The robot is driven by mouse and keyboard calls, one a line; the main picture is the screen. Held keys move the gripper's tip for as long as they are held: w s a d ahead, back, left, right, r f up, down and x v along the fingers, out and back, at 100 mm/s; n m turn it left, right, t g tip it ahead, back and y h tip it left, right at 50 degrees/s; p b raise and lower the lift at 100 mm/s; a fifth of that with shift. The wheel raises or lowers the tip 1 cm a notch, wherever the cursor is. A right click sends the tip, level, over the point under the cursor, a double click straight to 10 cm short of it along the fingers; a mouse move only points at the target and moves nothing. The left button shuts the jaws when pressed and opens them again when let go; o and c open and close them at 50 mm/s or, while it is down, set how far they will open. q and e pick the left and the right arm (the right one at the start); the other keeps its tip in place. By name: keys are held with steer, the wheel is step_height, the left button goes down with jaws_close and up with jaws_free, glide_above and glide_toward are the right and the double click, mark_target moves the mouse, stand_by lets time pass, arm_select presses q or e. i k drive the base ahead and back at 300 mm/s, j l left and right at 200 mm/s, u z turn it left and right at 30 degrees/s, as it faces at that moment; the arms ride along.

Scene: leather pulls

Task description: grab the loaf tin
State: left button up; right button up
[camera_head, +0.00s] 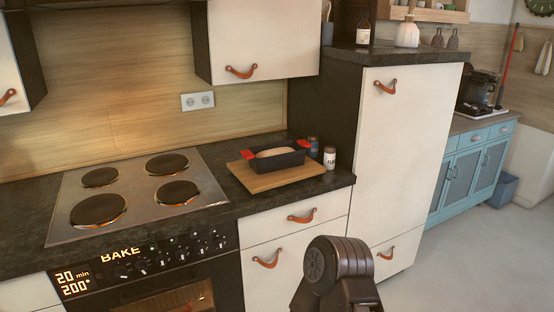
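The loaf tin (283,163) is dark, with a red grip at each end and a pale loaf or dough (275,152) inside. It sits upright on a wooden board (262,182) on the dark counter, to the right of the hob. A dark, rounded part of one of my arms shows at the bottom, in front of the drawers and well below the tin. It does not cover the tin. No gripper fingers show in this view, and nothing touches the tin.
A tall cabinet (393,150) rises to the right. An upper cabinet (262,40) hangs above. The hob (137,196) lies left.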

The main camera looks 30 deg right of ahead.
mark_target(264, 165)
steer(key=i+l+z, duration=0.1)
steer(key=l, duration=0.3)
steer(key=i+l+z, duration=0.1)
steer(key=l, duration=0.3)
steer(key=i+l+z, duration=0.1)
steer(key=l, duration=0.3)
steer(key=i+l+z, duration=0.15)
steer(key=l, duration=0.25)
steer(key=i+l+z, duration=0.1)
steer(key=l, duration=0.25)
steer(key=i+l+z, duration=0.1)
steer(key=i+l, duration=0.15)
steer(key=l, duration=0.1)
